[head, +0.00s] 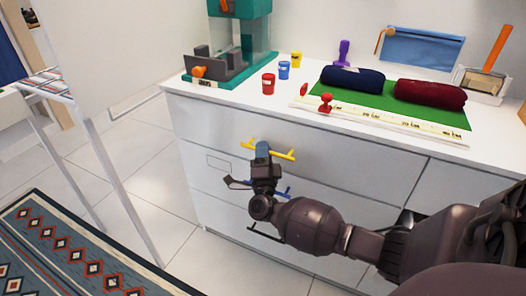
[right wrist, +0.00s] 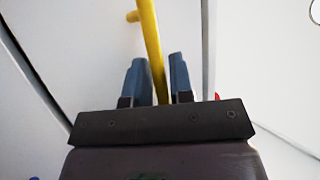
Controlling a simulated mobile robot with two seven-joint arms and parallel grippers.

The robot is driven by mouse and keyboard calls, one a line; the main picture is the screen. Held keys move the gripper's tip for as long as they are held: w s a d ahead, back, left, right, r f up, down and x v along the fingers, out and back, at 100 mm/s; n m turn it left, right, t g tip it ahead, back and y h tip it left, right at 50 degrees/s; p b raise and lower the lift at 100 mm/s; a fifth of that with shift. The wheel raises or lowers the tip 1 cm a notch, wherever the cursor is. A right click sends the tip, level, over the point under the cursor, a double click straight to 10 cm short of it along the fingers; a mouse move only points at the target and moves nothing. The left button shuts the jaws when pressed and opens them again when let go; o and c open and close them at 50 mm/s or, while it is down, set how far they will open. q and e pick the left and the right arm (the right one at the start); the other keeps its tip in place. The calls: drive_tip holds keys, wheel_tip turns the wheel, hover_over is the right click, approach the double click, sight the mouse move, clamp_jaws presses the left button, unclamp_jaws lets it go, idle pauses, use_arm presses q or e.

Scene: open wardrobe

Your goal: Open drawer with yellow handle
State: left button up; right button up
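The yellow handle (head: 281,154) is a bar on the top drawer front (head: 330,165) of a white cabinet. The drawer front looks flush with the cabinet. My right gripper (head: 262,148) is at the middle of this handle and hides part of it. In the right wrist view the yellow bar (right wrist: 149,35) runs between the two blue-grey fingers of my right gripper (right wrist: 159,72). My left gripper is not in view.
A blue handle (head: 283,193) sits on a lower drawer, partly behind my right gripper. The cabinet top holds cups, a green mat (head: 372,98) with two rolled cloths, and a teal machine (head: 238,50). A patterned rug (head: 75,250) lies on the floor left of the cabinet.

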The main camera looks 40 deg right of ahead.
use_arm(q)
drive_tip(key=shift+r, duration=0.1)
use_arm(e)
clamp_jaws()
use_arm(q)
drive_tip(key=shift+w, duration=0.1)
use_arm(e)
drive_tip(key=shift+a, duration=0.1)
